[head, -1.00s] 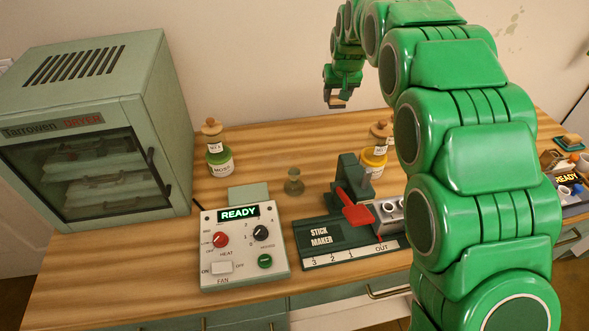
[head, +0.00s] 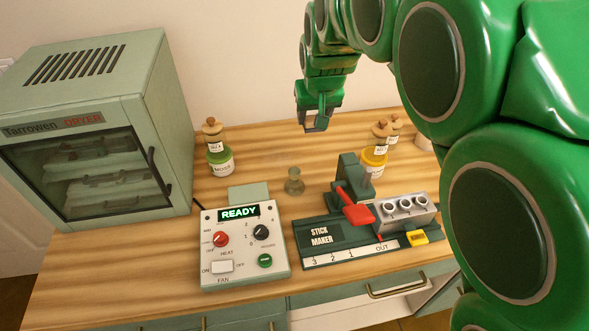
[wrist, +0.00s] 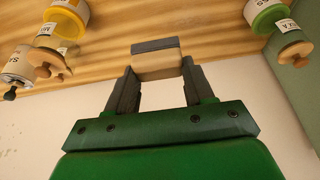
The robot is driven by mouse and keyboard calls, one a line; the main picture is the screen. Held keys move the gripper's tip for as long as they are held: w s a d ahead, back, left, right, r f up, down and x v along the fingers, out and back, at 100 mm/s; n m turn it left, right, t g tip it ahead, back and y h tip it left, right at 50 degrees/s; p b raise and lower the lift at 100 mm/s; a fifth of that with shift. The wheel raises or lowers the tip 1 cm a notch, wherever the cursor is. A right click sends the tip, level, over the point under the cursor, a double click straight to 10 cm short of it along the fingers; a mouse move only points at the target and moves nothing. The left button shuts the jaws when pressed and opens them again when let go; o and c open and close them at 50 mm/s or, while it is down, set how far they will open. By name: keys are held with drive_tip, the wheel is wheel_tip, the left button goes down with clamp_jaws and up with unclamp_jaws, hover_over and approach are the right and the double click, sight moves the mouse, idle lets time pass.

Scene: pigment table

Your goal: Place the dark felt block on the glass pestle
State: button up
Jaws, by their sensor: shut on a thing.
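My gripper (head: 315,118) is shut on the dark felt block (wrist: 157,58), a small pale wooden block with a dark grey felt face. The wrist view shows it between my two fingers, with the felt side away from the palm. In the head view my gripper holds it in the air above the back of the table, against the wall. The glass pestle (head: 294,183), a small greenish glass piece with a wide base, stands upright on the table. It is below and slightly left of my gripper in the head view, apart from the block.
The green dryer (head: 95,135) stands at the left. A control panel (head: 243,245) reading READY and the stick maker (head: 350,235) are in front of the pestle. A green-labelled jar (head: 220,163) and a yellow jar (head: 373,160) flank it. Bare wood surrounds the pestle.

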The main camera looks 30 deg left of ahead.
drive_tip(key=s+d, duration=0.7)
drive_tip(key=s, duration=0.6)
hover_over(294, 169)
drive_tip(key=f, duration=0.9)
drive_tip(key=shift+s+d, duration=0.1)
drive_tip(key=shift+d, duration=0.1)
drive_tip(key=shift+a+f, duration=0.2)
drive_tip(key=shift+f, duration=1.55)
drive_tip(key=shift+f, duration=0.2)
drive_tip(key=o, duration=1)
drive_tip(key=shift+r, duration=0.15)
